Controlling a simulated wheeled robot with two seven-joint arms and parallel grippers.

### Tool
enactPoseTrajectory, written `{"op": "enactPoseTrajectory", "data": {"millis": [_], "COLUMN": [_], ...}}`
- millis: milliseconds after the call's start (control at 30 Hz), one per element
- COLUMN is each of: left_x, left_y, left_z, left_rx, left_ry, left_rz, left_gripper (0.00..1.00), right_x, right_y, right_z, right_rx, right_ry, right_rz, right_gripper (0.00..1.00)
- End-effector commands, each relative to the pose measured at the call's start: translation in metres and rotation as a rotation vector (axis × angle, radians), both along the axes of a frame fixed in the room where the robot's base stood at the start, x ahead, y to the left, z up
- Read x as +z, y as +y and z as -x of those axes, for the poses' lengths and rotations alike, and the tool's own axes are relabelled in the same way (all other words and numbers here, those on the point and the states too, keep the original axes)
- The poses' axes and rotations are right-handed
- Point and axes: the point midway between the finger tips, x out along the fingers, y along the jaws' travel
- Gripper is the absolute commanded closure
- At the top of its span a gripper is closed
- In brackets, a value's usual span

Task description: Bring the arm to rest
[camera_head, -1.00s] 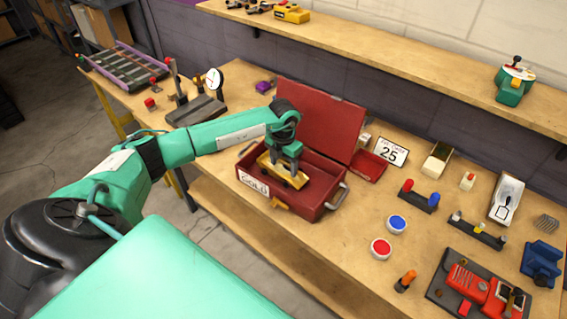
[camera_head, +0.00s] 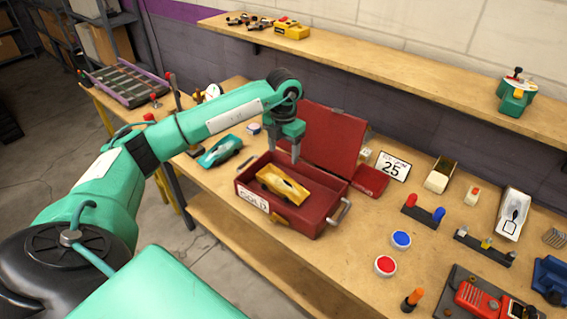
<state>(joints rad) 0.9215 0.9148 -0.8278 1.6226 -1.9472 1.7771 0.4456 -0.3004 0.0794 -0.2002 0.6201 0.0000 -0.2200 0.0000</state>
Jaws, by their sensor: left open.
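My left gripper (camera_head: 285,150) is raised above the back part of the red toolbox (camera_head: 322,222), with its fingers pointing down and empty. The toolbox stands on the wooden bench with its lid (camera_head: 333,140) open and a white label reading GOLD on its front. My left arm reaches in from the left, over the bench. My right gripper is not in the picture.
A card with 25 (camera_head: 392,166), a red button (camera_head: 385,265) and a blue button (camera_head: 401,239) are to the right. A shelf (camera_head: 400,75) runs above the bench.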

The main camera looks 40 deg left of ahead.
Motion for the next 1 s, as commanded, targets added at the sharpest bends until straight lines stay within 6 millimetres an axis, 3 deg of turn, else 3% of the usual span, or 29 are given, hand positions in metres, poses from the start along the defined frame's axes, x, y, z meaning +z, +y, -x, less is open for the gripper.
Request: {"op": "enactPoseTrajectory", "data": {"millis": [667, 767, 833, 1000], "left_x": [0.004, -0.005, -0.015, -0.027], "left_y": [-0.004, -0.026, -0.058, -0.167], "left_z": [0.000, 0.000, 0.001, 0.013], "left_rx": [-0.006, -0.039, -0.080, -0.160], "left_ry": [-0.002, -0.021, -0.049, -0.152], "left_rz": [0.011, 0.080, 0.181, 0.572], "left_gripper": [0.35, 0.35, 0.35, 0.35], "right_x": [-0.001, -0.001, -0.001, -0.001], "right_y": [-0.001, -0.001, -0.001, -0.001], "right_z": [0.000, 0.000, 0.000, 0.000], "right_rx": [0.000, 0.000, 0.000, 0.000], "right_ry": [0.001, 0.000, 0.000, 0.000], "right_rz": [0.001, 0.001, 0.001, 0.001], "right_gripper": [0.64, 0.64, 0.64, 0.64]}}
